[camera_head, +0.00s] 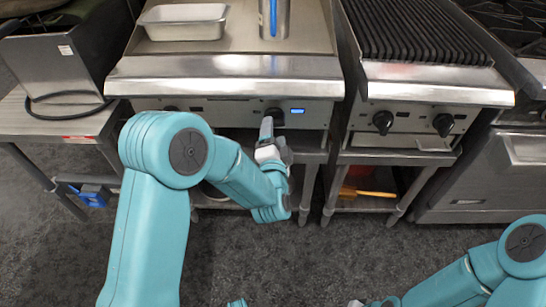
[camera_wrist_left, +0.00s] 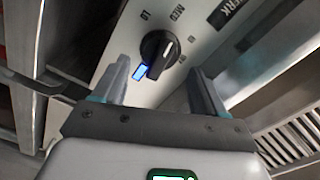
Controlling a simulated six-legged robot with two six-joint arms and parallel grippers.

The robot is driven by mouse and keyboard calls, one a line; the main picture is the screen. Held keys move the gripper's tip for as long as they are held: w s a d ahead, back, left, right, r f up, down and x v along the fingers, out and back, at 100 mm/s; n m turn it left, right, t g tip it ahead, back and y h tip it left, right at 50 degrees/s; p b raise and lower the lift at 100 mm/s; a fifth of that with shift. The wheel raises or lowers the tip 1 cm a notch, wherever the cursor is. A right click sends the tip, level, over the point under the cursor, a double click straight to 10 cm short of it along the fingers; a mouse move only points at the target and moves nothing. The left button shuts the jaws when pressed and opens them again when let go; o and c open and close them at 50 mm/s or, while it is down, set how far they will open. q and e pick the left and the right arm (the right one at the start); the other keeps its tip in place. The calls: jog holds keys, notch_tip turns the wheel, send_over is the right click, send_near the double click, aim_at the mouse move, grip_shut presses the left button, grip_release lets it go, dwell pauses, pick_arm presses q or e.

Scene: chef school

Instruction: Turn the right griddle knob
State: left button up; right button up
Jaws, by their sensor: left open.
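The right griddle knob (camera_wrist_left: 160,52) is a round black dial with a white pointer line, on the steel front panel, with LO and MED marks around it. In the head view the knob (camera_head: 274,115) is partly covered by my left gripper (camera_head: 268,130). In the left wrist view my left gripper (camera_wrist_left: 158,68) is open, with its grey fingers spread and nothing between the tips. The knob shows between and just beyond the fingertips; I cannot tell whether they touch it. My right arm enters at the lower right, with its gripper fingers out of view.
A steel tray (camera_head: 184,20) and a metal cylinder (camera_head: 273,18) stand on the griddle top. A small blue display (camera_head: 297,111) is lit beside the knob. A ribbed grill (camera_head: 415,35) with two black knobs (camera_head: 383,121) stands to the right. The floor in front is mostly clear.

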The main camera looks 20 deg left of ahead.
pick_arm(q)
jog(key=v, duration=1)
jog(key=shift+s+a, duration=0.1)
jog(key=a+f+n+g+y, duration=0.1)
jog(key=a+f+g+y, duration=0.15)
jog(key=a+f, duration=0.45)
jog(key=s+d+f+n+g+h, duration=0.25)
jog(key=s+f+g+h, duration=0.2)
jog(key=f, duration=0.45)
jog(key=s+d+f+n+g+h, duration=0.1)
jog(key=s+f+n+g+h, duration=0.25)
jog(key=s+f, duration=0.4)
jog(key=s+d+f+n+g+h, duration=0.4)
jog(key=s+d+g, duration=0.25)
jog(key=s, duration=0.25)
notch_tip(320, 180, up, 19)
jog(key=p, duration=1.9)
jog(key=shift+a+n, duration=0.25)
jog(key=shift+n, duration=0.15)
